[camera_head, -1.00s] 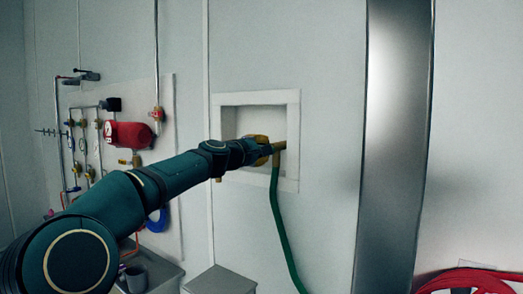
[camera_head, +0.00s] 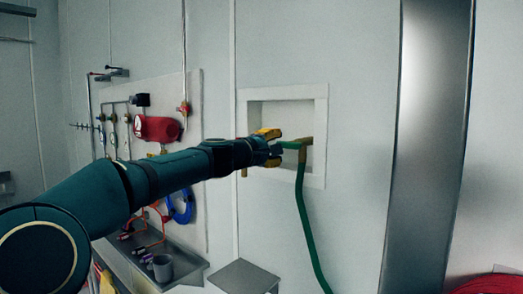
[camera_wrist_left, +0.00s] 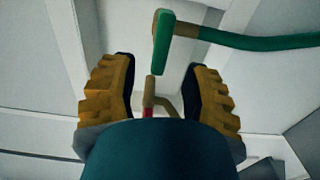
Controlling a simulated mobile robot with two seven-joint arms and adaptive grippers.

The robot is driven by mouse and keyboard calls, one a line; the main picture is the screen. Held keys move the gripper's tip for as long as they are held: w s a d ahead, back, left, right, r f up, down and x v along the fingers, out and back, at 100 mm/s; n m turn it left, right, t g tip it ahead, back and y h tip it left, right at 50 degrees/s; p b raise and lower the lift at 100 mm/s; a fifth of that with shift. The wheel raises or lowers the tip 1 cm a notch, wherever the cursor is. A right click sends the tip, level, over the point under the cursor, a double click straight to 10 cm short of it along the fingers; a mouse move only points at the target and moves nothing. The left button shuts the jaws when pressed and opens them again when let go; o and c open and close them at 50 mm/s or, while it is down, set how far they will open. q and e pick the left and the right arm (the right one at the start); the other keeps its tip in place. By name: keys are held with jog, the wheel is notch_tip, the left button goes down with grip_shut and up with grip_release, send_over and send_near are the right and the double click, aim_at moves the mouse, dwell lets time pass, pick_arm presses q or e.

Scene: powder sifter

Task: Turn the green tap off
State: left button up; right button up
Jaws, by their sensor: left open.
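The green tap handle (camera_head: 290,145) sticks out at the wall recess, beside a brass fitting (camera_head: 303,151). It also shows in the left wrist view (camera_wrist_left: 163,38), just beyond the fingertips. A green hose (camera_head: 307,220) hangs down from the fitting. My left gripper (camera_head: 277,146) is open in front of the recess, its fingers just left of the green handle. My right gripper is out of view.
The recess has a pale frame (camera_head: 320,130). A brass pipe with a red part (camera_wrist_left: 150,100) shows between the fingers, farther back. A metal column (camera_head: 427,150) stands to the right. A grey surface (camera_head: 243,277) lies below, and a red tank (camera_head: 157,129) hangs at left.

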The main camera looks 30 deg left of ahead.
pick_arm(q)
jog(key=shift+s+a, duration=0.2)
jog(key=shift+s, duration=1.1)
jog(key=shift+s+a, duration=0.15)
jog(key=shift+s, duration=1.15)
